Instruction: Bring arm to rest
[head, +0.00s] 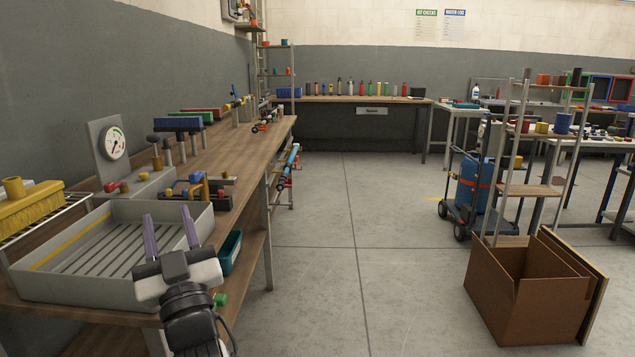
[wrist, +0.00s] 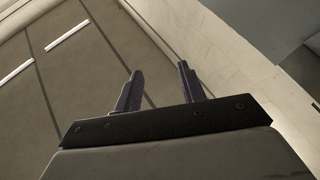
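My gripper (head: 170,233) is in front of and above the grey ribbed tray (head: 45,287) at the near end of the workbench. Its two purple-grey fingers are apart with nothing between them. The wrist view shows the same open fingers (wrist: 158,80), pointed toward the ceiling and the upper wall. Part of the tray's near right side is hidden behind my gripper. I cannot tell how far above the tray the fingers are.
The wooden workbench (head: 243,150) runs along the left wall with a gauge (head: 114,142) and several fittings. A yellow brush (head: 32,207) lies at far left. A cardboard box (head: 540,300) stands on the right. The concrete floor (head: 345,240) between is clear.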

